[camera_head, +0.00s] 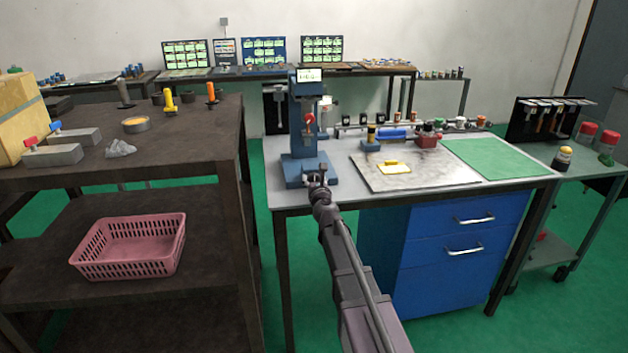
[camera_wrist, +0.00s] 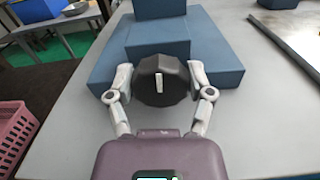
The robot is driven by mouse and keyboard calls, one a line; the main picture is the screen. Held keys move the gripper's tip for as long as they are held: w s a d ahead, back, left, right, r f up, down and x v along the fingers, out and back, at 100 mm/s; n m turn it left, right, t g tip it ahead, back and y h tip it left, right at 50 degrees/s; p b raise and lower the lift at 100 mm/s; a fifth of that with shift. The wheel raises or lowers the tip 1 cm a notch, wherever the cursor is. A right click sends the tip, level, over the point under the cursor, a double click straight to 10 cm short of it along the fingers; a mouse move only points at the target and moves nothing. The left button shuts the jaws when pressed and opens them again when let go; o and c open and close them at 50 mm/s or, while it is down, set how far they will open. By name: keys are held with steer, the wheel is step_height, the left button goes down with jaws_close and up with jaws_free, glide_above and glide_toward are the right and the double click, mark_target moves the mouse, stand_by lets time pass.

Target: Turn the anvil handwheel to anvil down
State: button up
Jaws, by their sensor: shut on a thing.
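The anvil handwheel (camera_wrist: 148,88) is a dark, many-sided knob with a white pointer mark, low on the front of a blue bench press (camera_head: 307,130). The mark stands nearly upright in the wrist view. My gripper (camera_head: 317,178) is at the front foot of the press. In the wrist view its two fingers (camera_wrist: 160,76) lie on the left and right sides of the handwheel and are shut on it. In the head view my gripper hides most of the handwheel. The blue base (camera_wrist: 222,70) of the press shows behind it.
A grey plate (camera_head: 430,177) with a yellow block lies right of the press, beside a green mat (camera_head: 500,158). A dark shelf rack (camera_head: 200,130) with a pink basket (camera_head: 130,247) stands at the left. The bench front around my gripper is clear.

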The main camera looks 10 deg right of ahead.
steer(key=shift+n, duration=0.3)
